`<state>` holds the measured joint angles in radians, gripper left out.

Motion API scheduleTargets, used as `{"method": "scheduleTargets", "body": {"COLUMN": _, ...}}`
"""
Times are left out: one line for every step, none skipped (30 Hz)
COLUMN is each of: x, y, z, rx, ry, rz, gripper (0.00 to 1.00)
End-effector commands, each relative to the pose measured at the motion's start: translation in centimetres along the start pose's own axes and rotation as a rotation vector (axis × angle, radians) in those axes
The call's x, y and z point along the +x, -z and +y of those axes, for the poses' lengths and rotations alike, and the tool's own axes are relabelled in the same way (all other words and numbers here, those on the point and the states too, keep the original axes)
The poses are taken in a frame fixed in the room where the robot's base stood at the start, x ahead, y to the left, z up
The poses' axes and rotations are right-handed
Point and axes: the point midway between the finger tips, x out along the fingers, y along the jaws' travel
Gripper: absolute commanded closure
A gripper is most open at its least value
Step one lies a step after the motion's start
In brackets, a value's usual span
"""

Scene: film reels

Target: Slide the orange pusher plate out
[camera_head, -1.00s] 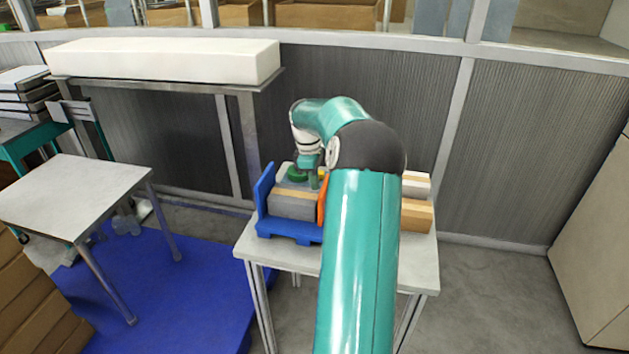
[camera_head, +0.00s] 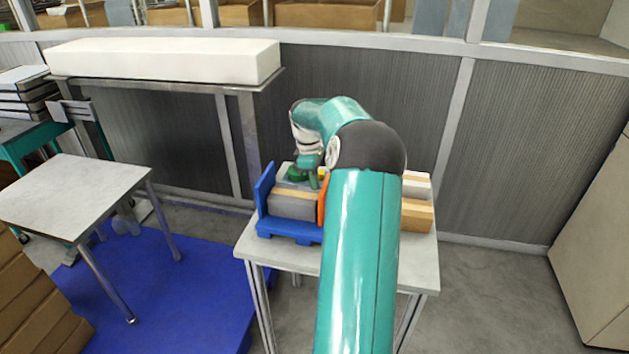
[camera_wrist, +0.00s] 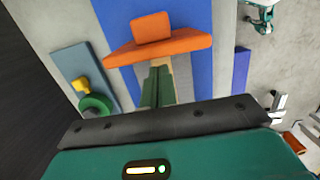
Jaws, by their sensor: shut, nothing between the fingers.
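The orange pusher plate (camera_wrist: 160,48) shows in the wrist view as a wide orange bar with a smaller orange block on its far side. In the head view only a sliver of the plate (camera_head: 321,204) shows beside my arm. My gripper (camera_wrist: 158,70) is shut and empty, its green fingers together just short of the plate's near edge. I cannot tell whether they touch it. In the head view my gripper (camera_head: 313,182) is low over the workpiece, left of the plate. A blue holder (camera_head: 264,197) with an upright left wall carries a grey block (camera_head: 293,206).
A green ring (camera_wrist: 96,105) and a yellow piece (camera_wrist: 80,86) lie left of the fingers. Tan boxes (camera_head: 416,214) sit right of my arm on the small table (camera_head: 284,258). A white-topped table (camera_head: 75,195) stands at left. A ribbed wall panel (camera_head: 400,90) is behind.

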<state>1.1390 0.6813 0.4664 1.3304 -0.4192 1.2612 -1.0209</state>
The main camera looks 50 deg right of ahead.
Motion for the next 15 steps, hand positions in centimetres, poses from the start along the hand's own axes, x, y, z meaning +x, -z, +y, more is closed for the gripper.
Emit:
{"method": "scheduleTargets", "body": {"x": 0.0, "y": 0.0, "z": 0.0, "rx": 0.0, "ry": 0.0, "rz": 0.0, "gripper": 1.0}}
{"method": "scheduleTargets", "body": {"x": 0.0, "y": 0.0, "z": 0.0, "rx": 0.0, "ry": 0.0, "rz": 0.0, "gripper": 1.0}}
{"method": "scheduleTargets", "body": {"x": 0.0, "y": 0.0, "z": 0.0, "rx": 0.0, "ry": 0.0, "rz": 0.0, "gripper": 1.0}}
{"method": "scheduleTargets", "body": {"x": 0.0, "y": 0.0, "z": 0.0, "rx": 0.0, "ry": 0.0, "rz": 0.0, "gripper": 1.0}}
{"method": "scheduleTargets", "body": {"x": 0.0, "y": 0.0, "z": 0.0, "rx": 0.0, "ry": 0.0, "rz": 0.0, "gripper": 1.0}}
{"method": "scheduleTargets", "body": {"x": 0.0, "y": 0.0, "z": 0.0, "rx": 0.0, "ry": 0.0, "rz": 0.0, "gripper": 1.0}}
{"method": "scheduleTargets", "body": {"x": 0.01, "y": -0.01, "z": 0.0, "rx": 0.0, "ry": 0.0, "rz": 0.0, "gripper": 1.0}}
{"method": "scheduleTargets", "body": {"x": 0.01, "y": -0.04, "z": 0.0, "rx": 0.0, "ry": 0.0, "rz": 0.0, "gripper": 1.0}}
{"method": "scheduleTargets", "body": {"x": 0.01, "y": -0.1, "z": 0.0, "rx": 0.0, "ry": 0.0, "rz": 0.0, "gripper": 1.0}}
{"method": "scheduleTargets", "body": {"x": 0.02, "y": -0.17, "z": 0.0, "rx": 0.001, "ry": 0.0, "rz": 0.0, "gripper": 1.0}}
{"method": "scheduleTargets", "body": {"x": 0.03, "y": -0.26, "z": 0.01, "rx": 0.001, "ry": 0.0, "rz": 0.0, "gripper": 1.0}}
{"method": "scheduleTargets", "body": {"x": 0.04, "y": -0.4, "z": 0.01, "rx": 0.001, "ry": 0.0, "rz": 0.0, "gripper": 1.0}}
{"method": "scheduleTargets", "body": {"x": 0.05, "y": -0.51, "z": 0.01, "rx": 0.001, "ry": 0.0, "rz": 0.0, "gripper": 1.0}}
{"method": "scheduleTargets", "body": {"x": 0.07, "y": -0.62, "z": 0.01, "rx": 0.001, "ry": 0.0, "rz": 0.0, "gripper": 1.0}}
{"method": "scheduleTargets", "body": {"x": 0.08, "y": -0.77, "z": 0.01, "rx": 0.001, "ry": 0.0, "rz": -0.001, "gripper": 1.0}}
